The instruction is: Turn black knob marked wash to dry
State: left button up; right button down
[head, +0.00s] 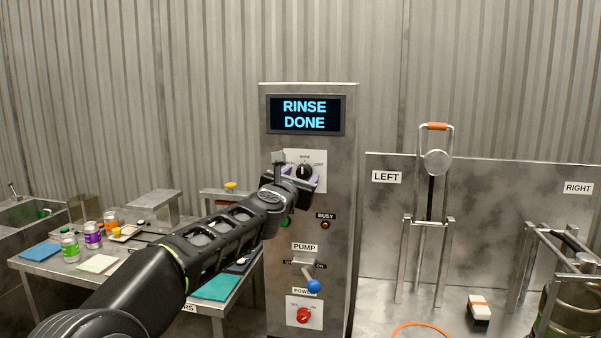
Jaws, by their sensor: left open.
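The black knob (304,171) sits on a white label plate (312,158) on the grey metal control panel, below a display (305,114) reading RINSE DONE. The small words around the knob are too small or too covered to read with certainty. My left gripper (296,171) is open in front of the plate, its fingers on either side of the knob in the picture. I cannot tell whether they touch it. The gripper hides the lower left of the plate. My right gripper is out of view.
Below are a green button (286,222), a BUSY lamp (325,225), a blue-tipped PUMP lever (313,286) and a red POWER knob (303,315). A table (60,272) with jars stands left. A lever stand (436,200) stands right.

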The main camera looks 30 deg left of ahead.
pick_arm(q)
jog(key=shift+w, duration=0.3)
grip_shut()
dwell(0.5)
